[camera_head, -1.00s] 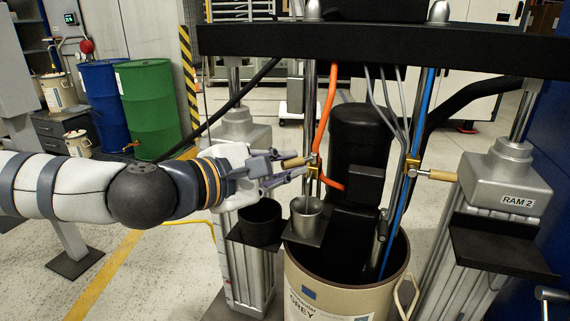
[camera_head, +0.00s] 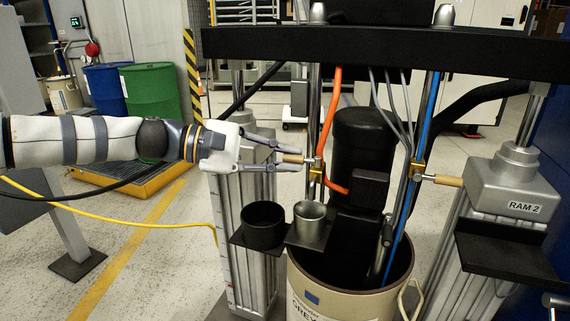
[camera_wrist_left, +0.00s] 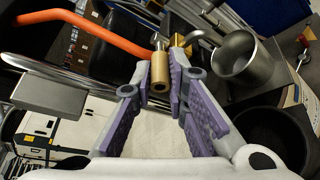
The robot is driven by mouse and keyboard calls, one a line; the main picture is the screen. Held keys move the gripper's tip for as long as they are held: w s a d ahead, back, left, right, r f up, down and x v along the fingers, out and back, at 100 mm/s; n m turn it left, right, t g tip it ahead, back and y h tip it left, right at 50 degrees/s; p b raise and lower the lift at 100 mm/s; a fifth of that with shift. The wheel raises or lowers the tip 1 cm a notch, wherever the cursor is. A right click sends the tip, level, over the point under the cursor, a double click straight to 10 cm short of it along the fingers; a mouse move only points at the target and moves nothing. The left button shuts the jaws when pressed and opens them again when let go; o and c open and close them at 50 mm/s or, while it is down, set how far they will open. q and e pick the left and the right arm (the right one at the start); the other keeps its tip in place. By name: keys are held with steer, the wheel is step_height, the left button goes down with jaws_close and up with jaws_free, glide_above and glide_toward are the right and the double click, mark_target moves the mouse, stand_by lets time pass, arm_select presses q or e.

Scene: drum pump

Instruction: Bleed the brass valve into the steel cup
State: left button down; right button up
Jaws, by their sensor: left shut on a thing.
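The brass valve (camera_head: 317,174) sits on the left upright pipe, with a tan cylindrical handle (camera_head: 293,158) pointing left. My left gripper (camera_head: 288,158) is shut on this handle, one finger above and one below. In the left wrist view the handle (camera_wrist_left: 160,72) shows end-on between the purple finger pads (camera_wrist_left: 162,90), and the valve (camera_wrist_left: 178,40) is just beyond it. The steel cup (camera_head: 309,217) stands upright on a dark bracket below the valve. It also shows in the left wrist view (camera_wrist_left: 237,58). Its inside bottom is hidden. My right gripper is out of view.
A black cup (camera_head: 263,226) stands left of the steel cup. An orange hose (camera_head: 327,125) runs close behind the valve. A similar brass valve (camera_head: 417,172) is on the right pipe. A black crossbeam (camera_head: 380,53) spans above, and a cream drum (camera_head: 340,300) stands below.

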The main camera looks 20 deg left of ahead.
arm_select(q)
steer(key=shift+w+m+g+h+b, duration=0.4)
steer(key=shift+m+g+b, duration=0.1)
steer(key=shift+m+g, duration=0.35)
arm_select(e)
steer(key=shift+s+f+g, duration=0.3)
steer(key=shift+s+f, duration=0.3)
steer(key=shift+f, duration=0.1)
arm_select(q)
steer(key=shift+g, duration=0.25)
steer(key=c, duration=1.9)
jaws_free()
steer(key=shift+w+d, duration=0.1)
steer(key=shift+d, duration=0.05)
steer(key=v, duration=1.2)
